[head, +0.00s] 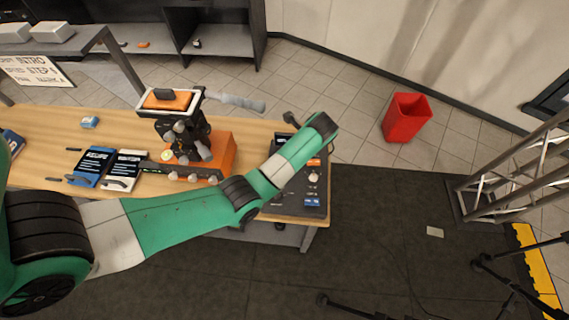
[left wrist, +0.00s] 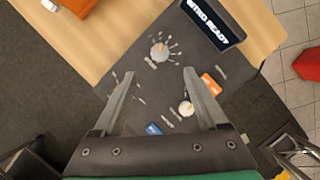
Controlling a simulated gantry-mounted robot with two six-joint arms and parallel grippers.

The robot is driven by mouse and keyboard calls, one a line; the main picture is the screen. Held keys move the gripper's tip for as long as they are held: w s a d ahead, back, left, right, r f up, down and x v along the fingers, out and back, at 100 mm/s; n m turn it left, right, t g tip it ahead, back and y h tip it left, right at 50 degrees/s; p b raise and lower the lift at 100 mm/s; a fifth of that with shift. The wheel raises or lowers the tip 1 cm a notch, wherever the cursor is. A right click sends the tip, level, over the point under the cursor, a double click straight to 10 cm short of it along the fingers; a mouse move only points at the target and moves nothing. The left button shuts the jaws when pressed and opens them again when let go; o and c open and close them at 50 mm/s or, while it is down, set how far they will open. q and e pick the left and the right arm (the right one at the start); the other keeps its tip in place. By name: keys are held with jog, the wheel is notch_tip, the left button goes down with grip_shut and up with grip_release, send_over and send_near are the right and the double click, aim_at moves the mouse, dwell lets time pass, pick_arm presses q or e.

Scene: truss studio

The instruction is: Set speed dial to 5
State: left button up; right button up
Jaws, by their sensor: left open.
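A dark control panel (head: 290,208) lies at the right end of the wooden table, partly hidden by my left arm. In the left wrist view, the panel (left wrist: 240,110) has a light dial (left wrist: 159,52) ringed by tick marks and a second light dial (left wrist: 186,109) lower right. The labels are too small to read, so I cannot tell which is the speed dial. The lower dial also shows in the head view (head: 313,178). My left gripper (left wrist: 158,72) is open and empty above the panel, the first dial just beyond its fingertips. My right gripper is not in view.
Booklets (head: 92,165) lie farther left. A red bin (head: 405,117) stands on the floor.

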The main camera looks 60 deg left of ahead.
pick_arm(q)
jog(key=b+x, duration=0.2)
jog(key=x, duration=0.7)
jog(key=shift+s+a+f+b, duration=0.1)
jog(key=shift+f+b, duration=0.1)
jog(key=shift+b, duration=0.15)
grip_shut()
